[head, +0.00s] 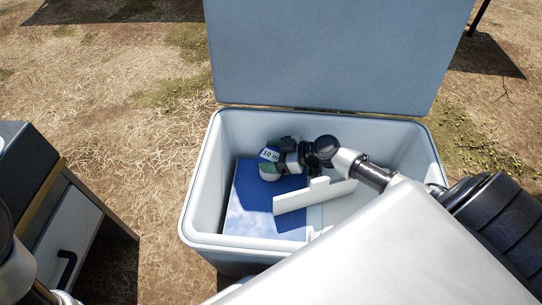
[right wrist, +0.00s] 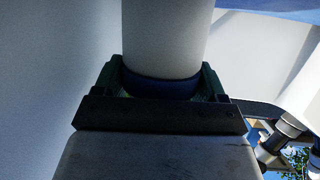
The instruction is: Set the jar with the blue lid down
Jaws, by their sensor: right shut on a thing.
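Whether the jar touches anything below is hidden. My left gripper is out of view; only part of my left arm shows at lower left.
The cooler (head: 200,170) has pale walls and a raised lid (head: 320,50) behind. Inside lie a blue and white flat panel (head: 250,205) and a white divider (head: 315,195). The cooler floor right of the divider looks clear. A dark cabinet with a drawer (head: 70,232) stands left.

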